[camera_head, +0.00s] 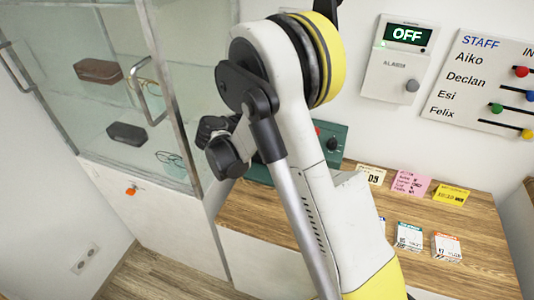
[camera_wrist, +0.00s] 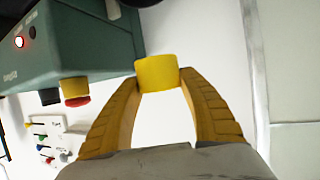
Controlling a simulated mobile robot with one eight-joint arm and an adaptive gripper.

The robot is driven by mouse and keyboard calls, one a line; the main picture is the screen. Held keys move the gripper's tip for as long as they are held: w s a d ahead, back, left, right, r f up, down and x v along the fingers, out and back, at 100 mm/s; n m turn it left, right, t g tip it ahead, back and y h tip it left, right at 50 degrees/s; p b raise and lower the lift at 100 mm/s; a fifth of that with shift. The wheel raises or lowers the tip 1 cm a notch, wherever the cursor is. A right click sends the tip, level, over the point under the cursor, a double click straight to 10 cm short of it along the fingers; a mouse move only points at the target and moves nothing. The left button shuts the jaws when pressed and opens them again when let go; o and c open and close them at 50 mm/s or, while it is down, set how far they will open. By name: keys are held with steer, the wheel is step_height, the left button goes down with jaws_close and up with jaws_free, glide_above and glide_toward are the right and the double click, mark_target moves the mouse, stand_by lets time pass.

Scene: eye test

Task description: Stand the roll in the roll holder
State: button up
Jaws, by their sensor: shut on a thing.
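A short yellow cylinder, which looks like the roll (camera_wrist: 157,74), sits between the fingertips of my gripper (camera_wrist: 158,80) in the wrist view. Both yellow fingers touch its sides, and the fingers are shut on it. It is held in the air, apart from the green machine (camera_wrist: 75,45) at the left. In the head view, my arm hides the gripper and the roll, and the green machine (camera_head: 336,135) shows only partly behind the arm. I cannot make out a roll holder in either view.
A glass cabinet (camera_head: 110,80) with spectacles and cases stands on the left.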

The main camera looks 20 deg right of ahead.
mark_target(267, 151)
step_height(267, 151, down, 10)
steer(key=b, duration=0.4)
steer(key=shift+f, duration=0.25)
steer(key=shift+s+r, duration=0.1)
steer(key=shift+r, duration=0.05)
steer(key=o, duration=1.1)
